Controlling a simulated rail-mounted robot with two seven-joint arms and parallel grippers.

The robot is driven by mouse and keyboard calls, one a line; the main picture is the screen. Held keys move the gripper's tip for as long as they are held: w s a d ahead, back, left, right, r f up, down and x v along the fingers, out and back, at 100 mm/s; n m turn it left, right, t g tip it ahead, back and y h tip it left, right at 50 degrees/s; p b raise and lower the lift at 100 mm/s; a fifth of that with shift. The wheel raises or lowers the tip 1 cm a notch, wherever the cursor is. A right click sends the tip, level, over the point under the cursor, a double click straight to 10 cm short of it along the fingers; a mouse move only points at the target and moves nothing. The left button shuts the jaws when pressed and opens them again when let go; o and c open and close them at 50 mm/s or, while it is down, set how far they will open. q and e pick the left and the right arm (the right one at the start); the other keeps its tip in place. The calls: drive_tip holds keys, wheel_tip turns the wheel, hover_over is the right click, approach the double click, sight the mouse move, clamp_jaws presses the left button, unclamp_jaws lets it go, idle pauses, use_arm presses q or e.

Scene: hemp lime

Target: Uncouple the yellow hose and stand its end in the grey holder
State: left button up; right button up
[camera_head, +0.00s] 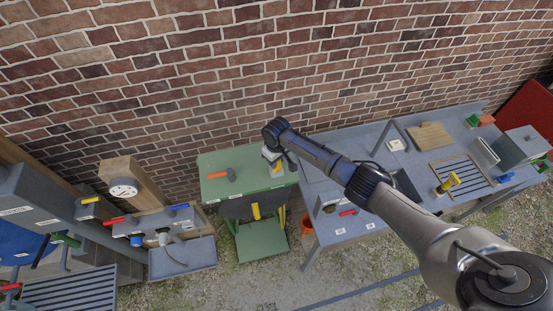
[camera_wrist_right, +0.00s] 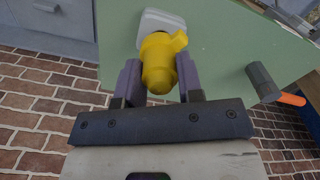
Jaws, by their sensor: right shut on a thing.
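My right gripper (camera_head: 274,156) is over the back right corner of the green table, its arm reaching in from the right. In the right wrist view it (camera_wrist_right: 160,82) is shut on a yellow hose end (camera_wrist_right: 160,62), which sits between the two fingers. A pale grey block, apparently the holder (camera_wrist_right: 158,20), shows right behind the yellow piece on the green top. I cannot tell whether the yellow end is in it or only in front of it. A yellow piece (camera_head: 256,211) also hangs at the table's front. My left gripper is not in view.
A hammer-like tool with an orange handle (camera_head: 217,175) lies on the green table (camera_head: 245,161). A grey bench (camera_head: 345,140) stands to the right. A gauge post (camera_head: 124,188) and valves stand left. The brick wall (camera_head: 250,70) is close behind.

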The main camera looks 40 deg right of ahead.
drive_tip(key=shift+f, duration=0.45)
drive_tip(key=shift+f+b, duration=0.45)
drive_tip(key=shift+f, duration=0.05)
drive_tip(key=o, duration=1.1)
wheel_tip(320, 180, up, 12)
drive_tip(key=shift+r+b, duration=0.25)
drive_tip(key=shift+b, duration=0.65)
drive_tip(key=shift+r, duration=0.7)
